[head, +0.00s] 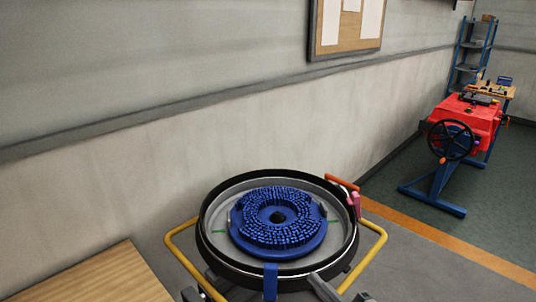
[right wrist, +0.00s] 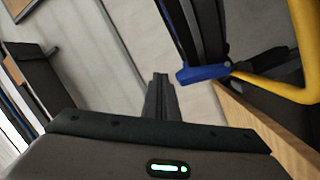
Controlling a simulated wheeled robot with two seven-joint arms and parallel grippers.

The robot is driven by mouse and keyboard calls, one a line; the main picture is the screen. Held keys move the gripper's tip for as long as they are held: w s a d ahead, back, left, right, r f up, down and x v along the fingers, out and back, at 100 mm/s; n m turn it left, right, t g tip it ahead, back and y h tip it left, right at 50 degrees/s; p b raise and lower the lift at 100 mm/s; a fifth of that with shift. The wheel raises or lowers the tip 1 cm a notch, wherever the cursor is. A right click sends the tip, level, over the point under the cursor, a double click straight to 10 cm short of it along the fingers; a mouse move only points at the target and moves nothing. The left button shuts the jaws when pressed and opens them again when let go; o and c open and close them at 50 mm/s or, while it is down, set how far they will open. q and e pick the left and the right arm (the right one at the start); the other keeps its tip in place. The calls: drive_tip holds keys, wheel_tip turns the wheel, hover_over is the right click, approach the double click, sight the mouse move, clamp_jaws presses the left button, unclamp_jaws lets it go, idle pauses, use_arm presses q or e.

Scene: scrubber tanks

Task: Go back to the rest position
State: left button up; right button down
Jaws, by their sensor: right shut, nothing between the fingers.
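My right gripper (head: 314,278) shows at the bottom of the head view, at the near right side of the round tank. Its closed dark fingers also show in the right wrist view (right wrist: 160,82), with nothing between them. In that view they stand left of the blue clip (right wrist: 202,73) on the tank's side. I cannot tell exactly how far they are from the tank.
The black-rimmed tank (head: 204,240) holds a blue round brush (head: 285,240). Yellow rails (head: 376,250) stick out on both sides. A wooden top (head: 90,280) is at left, the wall behind. A red machine (head: 465,115) stands far right, with open floor (head: 450,235) before it.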

drive_tip(key=s+d+f+m+g+h, duration=0.45)
drive_tip(key=s+f+m, duration=0.25)
drive_tip(key=s, duration=0.3)
drive_tip(key=s+d+f+m+g+h, duration=0.3)
drive_tip(key=s+d+f+m+h, duration=0.25)
drive_tip(key=s+f, duration=0.3)
drive_tip(key=s+f+m+g, duration=0.2)
drive_tip(key=s+m+g, duration=0.15)
drive_tip(key=s, duration=0.95)
wheel_tip(320, 180, down, 29)
drive_tip(key=s+n+g, duration=0.1)
drive_tip(key=s+g, duration=0.1)
drive_tip(key=s+d+f+g, duration=0.1)
drive_tip(key=s+d+f, duration=0.2)
drive_tip(key=s+f, duration=1.3)
drive_tip(key=shift+s+f, duration=0.3)
drive_tip(key=shift+s, duration=0.65)
